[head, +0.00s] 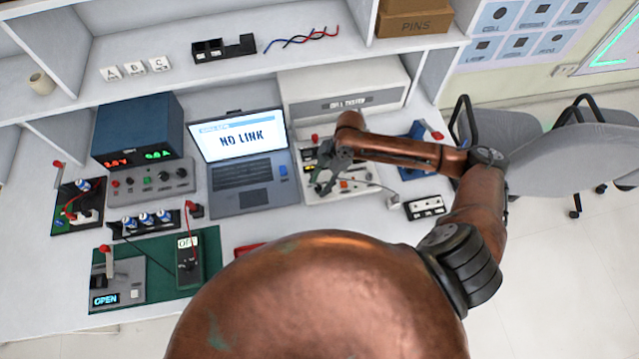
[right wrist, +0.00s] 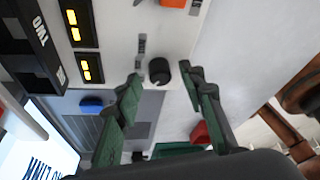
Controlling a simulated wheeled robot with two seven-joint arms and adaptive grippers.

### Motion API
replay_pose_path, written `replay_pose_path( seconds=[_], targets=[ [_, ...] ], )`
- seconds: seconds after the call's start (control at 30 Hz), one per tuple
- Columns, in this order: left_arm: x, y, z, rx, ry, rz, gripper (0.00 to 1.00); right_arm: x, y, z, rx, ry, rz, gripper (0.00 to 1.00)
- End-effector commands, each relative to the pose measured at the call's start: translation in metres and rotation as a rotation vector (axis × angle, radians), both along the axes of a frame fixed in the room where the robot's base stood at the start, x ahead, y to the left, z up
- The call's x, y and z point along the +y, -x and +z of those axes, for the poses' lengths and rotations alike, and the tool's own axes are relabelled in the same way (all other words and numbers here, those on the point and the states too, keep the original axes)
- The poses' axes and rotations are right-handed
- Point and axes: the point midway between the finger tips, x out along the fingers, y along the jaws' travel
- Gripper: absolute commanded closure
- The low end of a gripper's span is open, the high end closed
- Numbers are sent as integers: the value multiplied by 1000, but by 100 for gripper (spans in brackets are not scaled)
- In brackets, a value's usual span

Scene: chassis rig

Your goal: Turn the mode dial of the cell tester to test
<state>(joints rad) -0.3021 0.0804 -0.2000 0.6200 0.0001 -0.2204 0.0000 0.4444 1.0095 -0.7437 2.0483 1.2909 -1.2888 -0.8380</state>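The cell tester (head: 385,75) is a pale box with a nameplate at the back right of the bench, its control panel (head: 345,195) in front. In the right wrist view, the black round dial (right wrist: 159,71) sits on the white panel, with a small grey label beside it too small to read. My right gripper (head: 325,175) is over the panel, open. In the right wrist view its green fingers (right wrist: 163,82) stand apart on either side of the dial, with gaps showing; contact is not seen. In the head view the gripper hides the dial. My left gripper is not in view.
A laptop (head: 241,165) reading "NO LINK" stands left of the tester. An orange button (head: 345,184) and yellow displays (right wrist: 75,25) are on the panel. A black-and-white block (head: 424,208) lies to the right. A green mat (head: 209,245) with a meter is front left.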

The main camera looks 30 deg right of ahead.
Motion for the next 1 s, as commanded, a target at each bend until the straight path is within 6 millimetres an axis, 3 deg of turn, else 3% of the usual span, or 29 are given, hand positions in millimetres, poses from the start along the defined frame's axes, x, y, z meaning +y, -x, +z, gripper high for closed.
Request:
replay_pose_path(
  seconds=[0.33, 0.87, 1.0],
  targets=[
    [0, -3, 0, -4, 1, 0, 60, 1, 1, -4, -1, 0, -3, 63],
    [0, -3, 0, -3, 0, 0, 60, 1, 0, -4, -1, 0, -1, 99],
    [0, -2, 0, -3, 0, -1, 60, 1, 1, -4, -1, 0, -3, 100]
  ],
)
